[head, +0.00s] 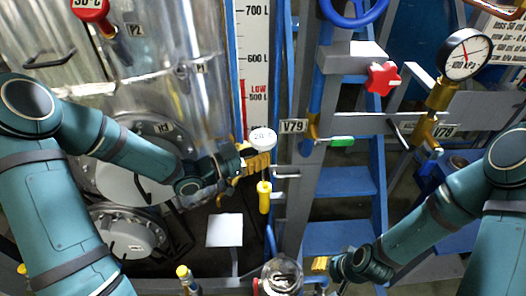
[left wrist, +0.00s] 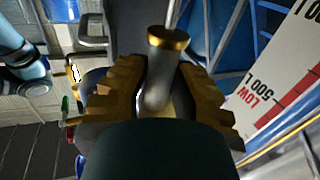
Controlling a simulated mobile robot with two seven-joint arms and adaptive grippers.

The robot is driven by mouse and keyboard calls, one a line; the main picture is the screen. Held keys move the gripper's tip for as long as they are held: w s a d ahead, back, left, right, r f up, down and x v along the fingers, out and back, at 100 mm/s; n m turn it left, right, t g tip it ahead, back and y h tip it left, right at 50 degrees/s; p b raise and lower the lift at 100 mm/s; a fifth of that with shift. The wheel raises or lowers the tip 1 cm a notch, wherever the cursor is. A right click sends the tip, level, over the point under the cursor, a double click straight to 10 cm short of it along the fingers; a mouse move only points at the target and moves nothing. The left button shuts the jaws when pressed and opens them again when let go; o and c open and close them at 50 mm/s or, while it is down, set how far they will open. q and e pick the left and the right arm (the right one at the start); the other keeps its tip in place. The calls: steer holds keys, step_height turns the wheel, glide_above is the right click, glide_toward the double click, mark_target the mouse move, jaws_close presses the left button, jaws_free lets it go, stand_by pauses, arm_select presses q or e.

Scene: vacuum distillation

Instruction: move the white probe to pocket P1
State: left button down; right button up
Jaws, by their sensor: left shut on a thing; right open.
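The white probe (head: 262,137) has a round white head with a small reading on it, in the middle of the head view. My left gripper (head: 256,163) is shut on it just below the head. In the left wrist view, a grey cylinder with a brass collar (left wrist: 166,40) sits between the jaws of my left gripper (left wrist: 160,105), and a thin stem runs on from it. The P1 label (head: 201,68) is on the shiny vessel, up and left of the probe; the pocket opening itself cannot be made out. My right gripper (head: 320,264) is open and empty at lower right.
A red-headed probe (head: 90,10) stands at upper left near the P2 label (head: 135,30). A glass bulb (head: 282,274) is beside my right gripper.

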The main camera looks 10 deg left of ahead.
arm_select(q)
steer(key=shift+s+a+r+p, duration=0.45)
steer(key=shift+s+a+p, duration=0.1)
steer(key=shift+a, duration=0.15)
steer(key=shift+s+a+r+p, duration=0.45)
steer(key=shift+s+a+p, duration=0.1)
steer(key=shift+a, duration=0.15)
steer(key=shift+s+a+r+p, duration=0.45)
steer(key=shift+s+a, duration=0.1)
steer(key=shift+a, duration=0.15)
arm_select(e)
steer(key=shift+r, duration=1.65)
